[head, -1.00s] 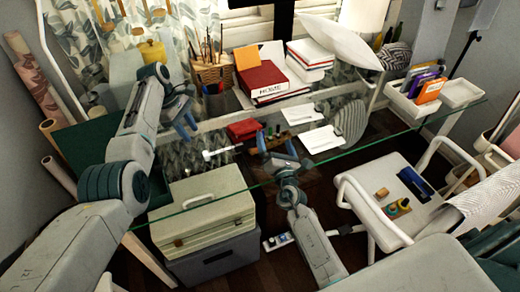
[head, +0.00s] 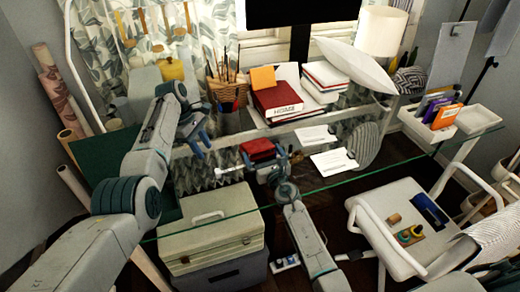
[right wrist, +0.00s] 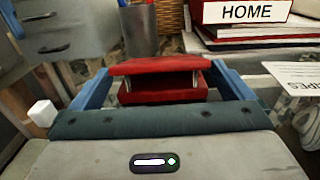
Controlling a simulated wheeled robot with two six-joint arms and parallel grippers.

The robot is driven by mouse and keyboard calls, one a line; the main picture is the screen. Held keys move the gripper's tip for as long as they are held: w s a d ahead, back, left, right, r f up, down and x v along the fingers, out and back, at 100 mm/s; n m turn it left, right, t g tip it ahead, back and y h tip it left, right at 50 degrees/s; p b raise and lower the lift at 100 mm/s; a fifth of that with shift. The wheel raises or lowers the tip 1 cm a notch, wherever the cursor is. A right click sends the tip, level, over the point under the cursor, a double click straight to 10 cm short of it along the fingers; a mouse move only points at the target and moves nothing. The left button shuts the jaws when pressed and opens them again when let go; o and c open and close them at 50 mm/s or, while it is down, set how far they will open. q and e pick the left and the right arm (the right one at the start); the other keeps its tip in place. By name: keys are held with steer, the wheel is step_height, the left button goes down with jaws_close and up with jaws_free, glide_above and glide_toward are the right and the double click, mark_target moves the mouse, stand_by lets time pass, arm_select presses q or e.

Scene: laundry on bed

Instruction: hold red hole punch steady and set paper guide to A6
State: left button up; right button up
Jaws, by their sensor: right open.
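The red hole punch (head: 258,148) lies on the glass desk. In the right wrist view the hole punch (right wrist: 160,80) is between the blue fingers, its red top above a lower red part. My right gripper (head: 270,160) is open with a finger on either side of it; gaps seem to show, and it is not gripped. A white bar (head: 228,170), probably the paper guide, sticks out left of the punch; a white block (right wrist: 42,113) shows left of the fingers. Its markings are too small to read. My left gripper (head: 199,145) is open and empty, up and left of the punch.
A pen cup (head: 228,117), a red HOME binder (head: 278,97) and white papers (head: 333,160) lie behind and right of the punch. A small wooden block with coloured items is partly hidden by my right gripper. A storage box (head: 212,228) stands below the glass.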

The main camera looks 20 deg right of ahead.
mark_target(260, 147)
steer(key=shift+w+a, duration=0.1)
steer(key=shift+w, duration=1.5)
steer(key=shift+c, duration=0.4)
